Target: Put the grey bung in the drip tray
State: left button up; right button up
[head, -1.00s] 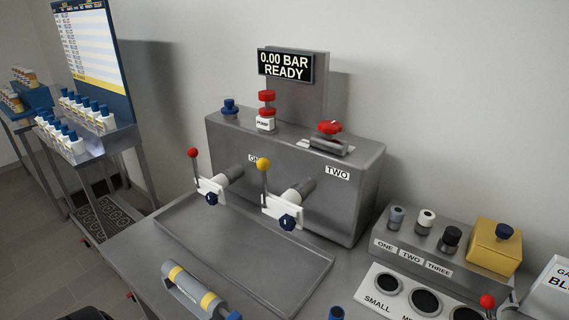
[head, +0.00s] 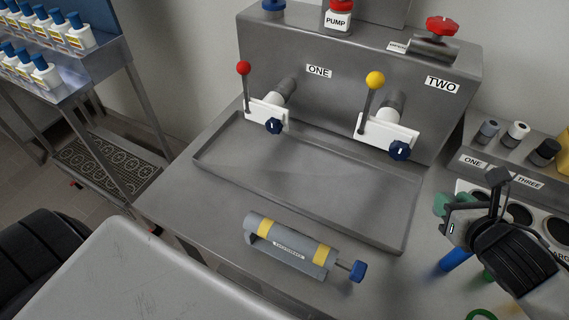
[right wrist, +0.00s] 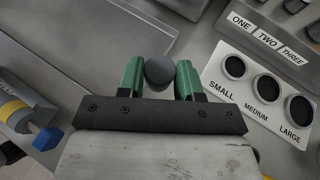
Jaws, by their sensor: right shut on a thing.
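The drip tray (head: 300,175) is a wide, shallow grey metal tray on the bench below two valves, and it looks empty. My right gripper (head: 442,206) is to the right of the tray, over the bench beside the sized holes. In the right wrist view its green fingers are shut on a dark grey, round-topped piece (right wrist: 160,72), which looks like the grey bung. The lower part of this piece is hidden. The tray's corner (right wrist: 135,22) shows beyond the fingers at upper left. My left gripper is out of view.
A grey cylinder with yellow bands (head: 290,246) lies in front of the tray. Valve handles with red (head: 243,68) and yellow (head: 375,79) knobs stand above the tray's back. A rack with several plugs (head: 517,132) and a board of holes (right wrist: 265,90) lie to the right.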

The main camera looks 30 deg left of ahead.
jog(key=shift+a, duration=0.15)
jog(key=shift+f, duration=0.2)
jog(key=s+a+f, duration=0.1)
jog(key=a+f, duration=0.1)
jog(key=a, duration=0.1)
jog(key=a+f, duration=0.2)
jog(key=a, duration=0.2)
jog(key=s+a+f+p, duration=0.1)
jog(key=a+f, duration=0.1)
jog(key=a, duration=0.2)
jog(key=shift+s+f, duration=0.3)
jog(key=shift+f, duration=2.05)
jog(key=shift+f, duration=0.1)
jog(key=o, duration=1)
jog(key=shift+c, duration=0.2)
